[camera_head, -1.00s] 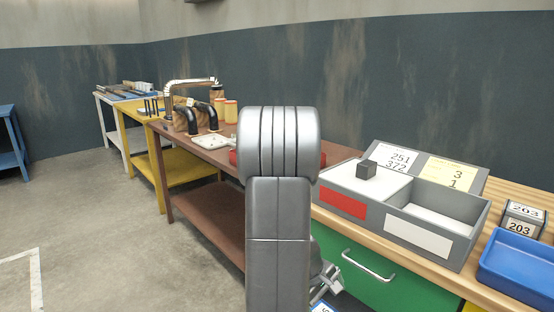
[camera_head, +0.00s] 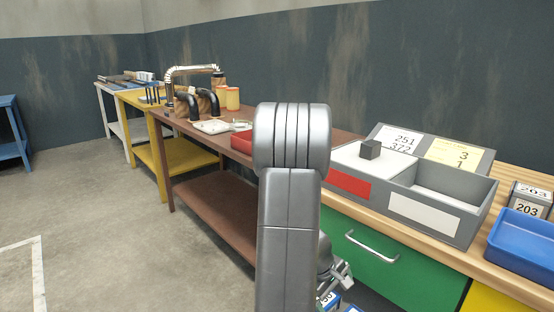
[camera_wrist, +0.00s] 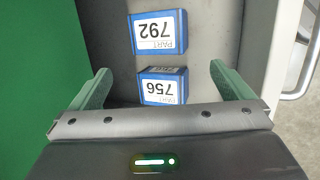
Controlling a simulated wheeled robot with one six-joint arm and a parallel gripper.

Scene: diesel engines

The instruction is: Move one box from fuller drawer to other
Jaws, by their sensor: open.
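My gripper (camera_wrist: 161,72) is open in the wrist view, with one green finger on each side of a blue box labelled PART 756 (camera_wrist: 162,88). It is not closed on the box. A second blue box labelled PART 792 (camera_wrist: 158,34) lies just beyond it. Both are in an open drawer with a grey floor (camera_wrist: 220,30). In the head view, my gripper (camera_head: 338,274) is low beside the bench, partly behind my arm, with a blue-and-white box (camera_head: 330,300) below it. A green drawer (camera_head: 350,262) above it is shut. No other drawer's contents show.
A metal handle (camera_wrist: 298,75) is right of the drawer in the wrist view. A brown table (camera_head: 215,200) stands left; the floor there is clear.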

